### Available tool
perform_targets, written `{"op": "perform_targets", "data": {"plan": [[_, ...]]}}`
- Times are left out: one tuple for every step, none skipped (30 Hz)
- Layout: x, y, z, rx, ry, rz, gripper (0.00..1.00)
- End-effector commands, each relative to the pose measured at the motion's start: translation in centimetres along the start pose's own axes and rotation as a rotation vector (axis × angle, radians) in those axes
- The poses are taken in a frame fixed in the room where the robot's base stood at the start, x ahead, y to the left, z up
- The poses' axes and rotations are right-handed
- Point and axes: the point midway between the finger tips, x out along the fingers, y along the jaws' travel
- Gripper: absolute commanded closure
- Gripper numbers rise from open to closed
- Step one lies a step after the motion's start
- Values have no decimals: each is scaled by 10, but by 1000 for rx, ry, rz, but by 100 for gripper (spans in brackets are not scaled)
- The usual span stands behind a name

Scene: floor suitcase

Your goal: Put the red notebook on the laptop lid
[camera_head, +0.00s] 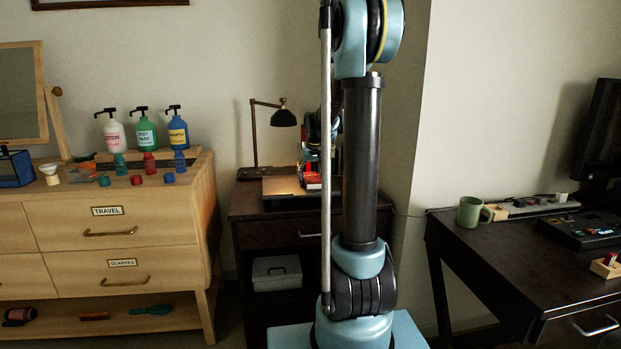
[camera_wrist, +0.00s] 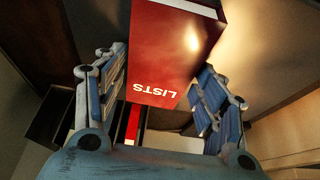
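The red notebook (camera_wrist: 172,50), marked LISTS, fills the upper middle of the wrist view. Its pale page edge shows at the top. My gripper (camera_wrist: 163,75) has one finger on each side of the notebook, and the fingertips appear to meet its side edges. In the head view my gripper is mostly hidden behind my arm, and a red patch (camera_head: 312,181), likely the notebook, shows over the dark cabinet. A tan flat panel (camera_head: 283,186) on that cabinet may be the laptop lid; I cannot tell for sure.
A desk lamp (camera_head: 255,135) stands behind the panel on the cabinet (camera_head: 265,208). The dresser (camera_head: 95,215) at left holds several bottles. The right desk (camera_head: 480,255) holds a green mug (camera_head: 470,212) and a dark flat case (camera_head: 580,230).

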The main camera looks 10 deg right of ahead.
Motion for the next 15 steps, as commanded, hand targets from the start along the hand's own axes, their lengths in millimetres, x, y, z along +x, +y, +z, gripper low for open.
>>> {"op": "perform_targets", "data": {"plan": [[0, 0, 0, 0, 0, 0, 24], [0, 0, 0, 0, 0, 0, 24], [0, 0, 0, 0, 0, 0, 24], [0, 0, 0, 0, 0, 0, 24], [0, 0, 0, 0, 0, 0, 24], [0, 0, 0, 0, 0, 0, 24], [0, 0, 0, -1, 0, 0, 24], [0, 0, 0, -1, 0, 0, 24], [0, -1, 0, -1, 0, 0, 24], [0, -1, 0, -1, 0, 0, 24], [-1, -1, 0, -1, 0, 0, 24], [-2, -1, 0, -1, 0, 0, 24], [-3, -1, 0, -1, 0, 0, 24], [-5, -1, 0, -1, 0, 0, 24], [-8, -1, 0, -1, 0, 0, 24]]}}
